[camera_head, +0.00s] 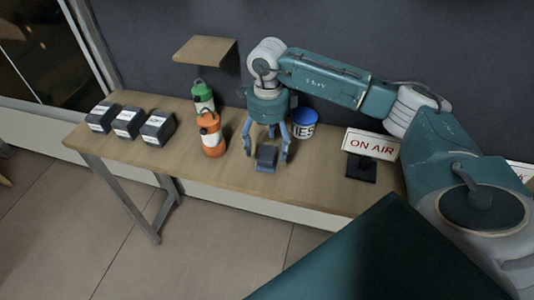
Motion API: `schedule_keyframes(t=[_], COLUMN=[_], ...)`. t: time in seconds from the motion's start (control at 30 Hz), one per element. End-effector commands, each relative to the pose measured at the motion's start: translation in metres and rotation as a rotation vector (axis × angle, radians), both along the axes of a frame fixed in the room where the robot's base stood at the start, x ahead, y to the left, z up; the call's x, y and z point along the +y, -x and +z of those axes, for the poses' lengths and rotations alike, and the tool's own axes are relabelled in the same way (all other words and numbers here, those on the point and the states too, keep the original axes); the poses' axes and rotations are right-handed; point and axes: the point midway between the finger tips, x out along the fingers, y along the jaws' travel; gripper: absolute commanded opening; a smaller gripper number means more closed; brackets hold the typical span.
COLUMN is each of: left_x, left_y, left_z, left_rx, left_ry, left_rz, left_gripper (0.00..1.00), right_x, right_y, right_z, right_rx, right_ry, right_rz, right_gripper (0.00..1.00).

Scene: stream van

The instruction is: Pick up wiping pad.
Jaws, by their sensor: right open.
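The wiping pad is most likely the small dark grey block (266,157) on the wooden table (220,173), near its front edge. My right gripper (267,154) reaches down over this block from above. Its blue-grey fingers are spread, one on each side of the block. I cannot tell whether the fingers touch it. My left gripper is not in view.
An orange bottle (211,137) and a green-topped bottle (203,96) stand left of the gripper. A blue tin (304,124) is close on its right. An ON AIR sign (371,144) stands further right. Several dark boxes (128,121) line the left end. A shelf (204,51) juts from the wall.

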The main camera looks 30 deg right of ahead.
Motion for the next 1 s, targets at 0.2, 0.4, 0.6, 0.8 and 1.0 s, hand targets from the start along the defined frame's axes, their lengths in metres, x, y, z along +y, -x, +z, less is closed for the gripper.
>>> schedule_keyframes(t=[0.2, 0.4, 0.6, 0.8, 1.0], left_x=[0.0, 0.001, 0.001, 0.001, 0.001], left_y=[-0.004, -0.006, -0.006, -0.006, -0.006], left_z=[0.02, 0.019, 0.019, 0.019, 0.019], left_rx=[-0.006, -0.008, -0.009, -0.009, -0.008], left_ry=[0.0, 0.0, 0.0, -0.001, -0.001], left_rz=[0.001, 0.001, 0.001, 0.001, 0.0], left_gripper=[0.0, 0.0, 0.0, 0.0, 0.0], right_x=[0.002, 0.002, 0.002, 0.002, 0.002], right_y=[-0.001, -0.002, -0.002, -0.002, -0.002], right_z=[-0.026, -0.032, -0.031, -0.031, -0.031], right_rx=[0.002, -0.001, -0.001, -0.001, -0.001], right_ry=[-0.001, -0.001, -0.001, -0.001, -0.001], right_rz=[0.0, 0.0, 0.0, 0.0, 0.0], right_gripper=[0.77, 0.77, 0.53, 0.2, 0.19])
